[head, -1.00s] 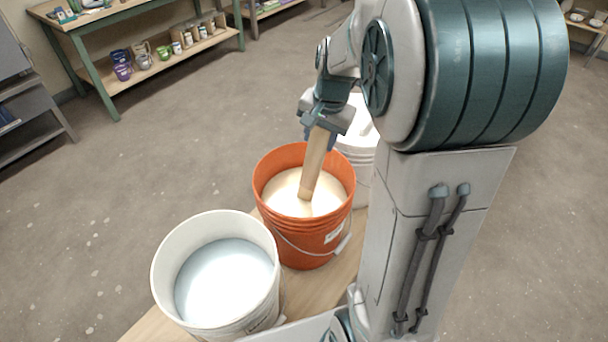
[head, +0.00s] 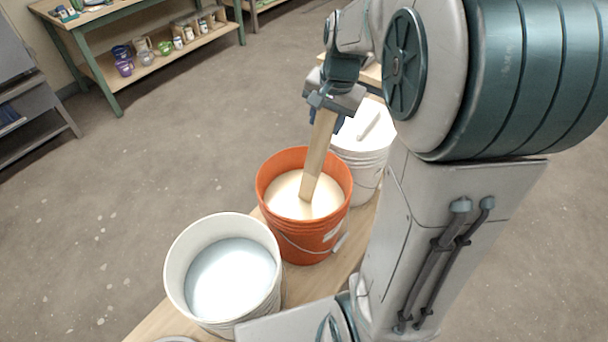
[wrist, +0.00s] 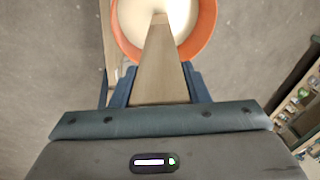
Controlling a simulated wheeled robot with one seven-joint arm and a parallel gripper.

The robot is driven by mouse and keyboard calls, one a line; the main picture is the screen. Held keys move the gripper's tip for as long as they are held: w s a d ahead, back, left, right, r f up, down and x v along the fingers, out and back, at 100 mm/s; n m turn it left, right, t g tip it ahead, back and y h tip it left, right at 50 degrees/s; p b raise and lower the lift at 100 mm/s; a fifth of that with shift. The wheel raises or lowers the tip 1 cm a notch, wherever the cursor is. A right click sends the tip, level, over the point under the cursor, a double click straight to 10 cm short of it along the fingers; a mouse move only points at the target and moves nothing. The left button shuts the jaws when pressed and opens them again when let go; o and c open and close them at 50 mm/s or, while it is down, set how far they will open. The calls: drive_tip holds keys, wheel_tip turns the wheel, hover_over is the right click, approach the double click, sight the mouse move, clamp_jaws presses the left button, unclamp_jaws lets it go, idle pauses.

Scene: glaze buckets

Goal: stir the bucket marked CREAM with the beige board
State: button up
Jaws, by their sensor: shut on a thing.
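The beige board (head: 318,155) is held in my gripper (head: 332,108), its lower end in the cream-coloured liquid of the orange bucket (head: 303,222). The board leans slightly, its lower end left of its top. A pale label shows on the bucket's side, too small to read, so I cannot tell if it says CREAM. In the wrist view the board (wrist: 162,70) runs from between the fingers (wrist: 160,88) into the liquid, near the orange rim (wrist: 206,30). The board's tip is hidden under the liquid.
A white bucket (head: 178,275) with pale bluish liquid stands at front left. Another white bucket (head: 362,160), with a light stick on top, stands behind right. All stand on a wooden bench (head: 150,325). Shelves with pots (head: 165,48) are far off at the back left.

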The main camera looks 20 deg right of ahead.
drive_tip(key=shift+p+v, duration=3.8)
drive_tip(key=shift+v, duration=1.9)
